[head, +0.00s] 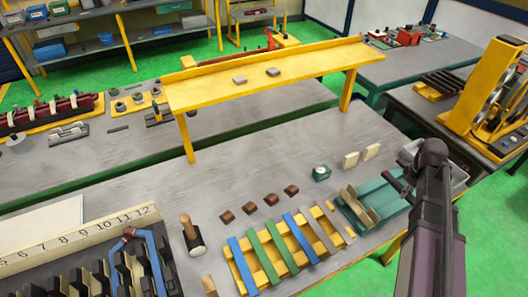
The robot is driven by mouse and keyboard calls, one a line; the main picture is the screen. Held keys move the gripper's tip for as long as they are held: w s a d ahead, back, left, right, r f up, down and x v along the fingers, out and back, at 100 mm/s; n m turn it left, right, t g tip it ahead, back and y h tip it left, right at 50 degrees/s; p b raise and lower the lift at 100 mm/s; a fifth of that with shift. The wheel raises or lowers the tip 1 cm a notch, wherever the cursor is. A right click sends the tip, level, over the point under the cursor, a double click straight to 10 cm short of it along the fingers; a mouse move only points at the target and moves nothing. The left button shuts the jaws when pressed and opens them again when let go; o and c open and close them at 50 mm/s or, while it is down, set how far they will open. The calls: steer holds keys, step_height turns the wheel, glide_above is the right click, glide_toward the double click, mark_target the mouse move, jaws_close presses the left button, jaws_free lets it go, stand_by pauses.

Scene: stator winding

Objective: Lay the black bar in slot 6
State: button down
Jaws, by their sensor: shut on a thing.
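My arm rises at the right, and my gripper (409,178) is mostly hidden at its far end, above the teal fixture. A short dark piece, which seems to be the black bar (395,183), sticks out to the left there; its full length and the grip on it are hidden. The slotted stator block (92,275) is at the lower left, cut off by the frame edge. Its pale number strip (85,238) shows 5 to 12, including 6. A blue bent piece (150,255) stands at the block's right end.
A yellow rack (318,222) holds blue, green and greyish bars. Beside it are a wooden-handled tool (190,233), several brown blocks (249,208) and a teal fixture (380,205). A raised yellow shelf (290,75) spans the bench behind. Bare grey bench (215,180) lies between.

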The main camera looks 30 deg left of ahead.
step_height(320, 180, up, 5)
steer(key=p, duration=0.3)
steer(key=shift+p, duration=0.3)
steer(key=shift+f, duration=0.15)
